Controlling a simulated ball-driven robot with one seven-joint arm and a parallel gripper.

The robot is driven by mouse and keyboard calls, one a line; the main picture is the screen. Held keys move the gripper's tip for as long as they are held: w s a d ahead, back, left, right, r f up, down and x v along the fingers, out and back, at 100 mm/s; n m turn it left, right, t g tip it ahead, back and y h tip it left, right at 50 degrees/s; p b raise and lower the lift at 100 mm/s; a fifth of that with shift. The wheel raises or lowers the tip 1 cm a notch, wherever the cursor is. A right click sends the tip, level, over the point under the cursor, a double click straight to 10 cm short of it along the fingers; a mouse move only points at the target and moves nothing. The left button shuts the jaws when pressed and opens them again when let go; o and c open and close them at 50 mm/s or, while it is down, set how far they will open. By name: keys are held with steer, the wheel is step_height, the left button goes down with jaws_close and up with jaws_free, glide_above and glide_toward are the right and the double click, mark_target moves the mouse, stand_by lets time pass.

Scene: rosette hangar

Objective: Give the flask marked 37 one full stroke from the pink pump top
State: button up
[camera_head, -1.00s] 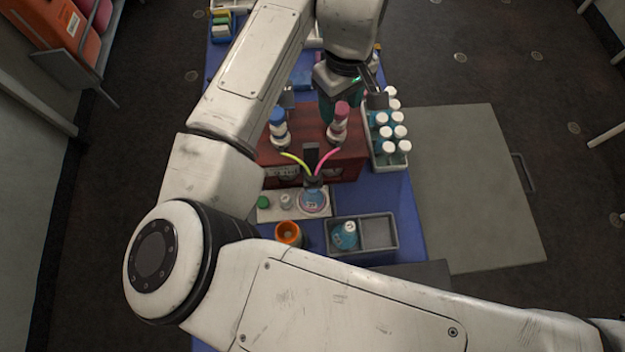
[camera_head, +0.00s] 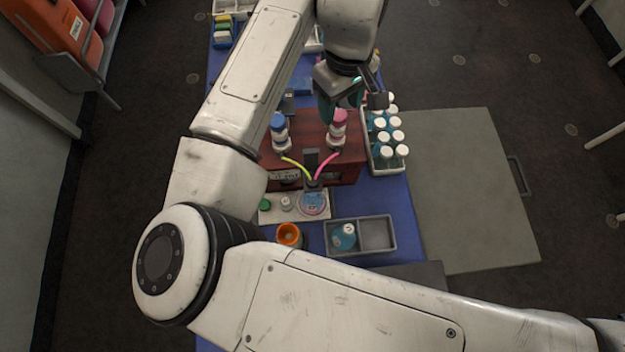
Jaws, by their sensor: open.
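The pink pump top (camera_head: 339,118) stands on the right of a dark red wooden block (camera_head: 345,172). A pink tube runs from it to a spout above a round flask (camera_head: 313,204). The flask stands on a white plate (camera_head: 272,216) in front of the block; its label is too small to read surely. My gripper (camera_head: 352,99) is open, close to the pink top and just beyond it in the picture. It appears empty, and its height above the top is unclear. The arm partly hides the area behind.
A blue pump top (camera_head: 278,121) with a yellow tube stands left. A grey tray (camera_head: 377,252) holds another flask (camera_head: 344,237). An orange-rimmed cup (camera_head: 289,234) is beside it. A rack (camera_head: 388,170) of white-capped bottles stands close on the right.

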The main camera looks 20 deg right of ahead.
steer(key=shift+r+p, duration=1.75)
steer(key=shift+r, duration=0.6)
steer(key=shift+a, duration=0.1)
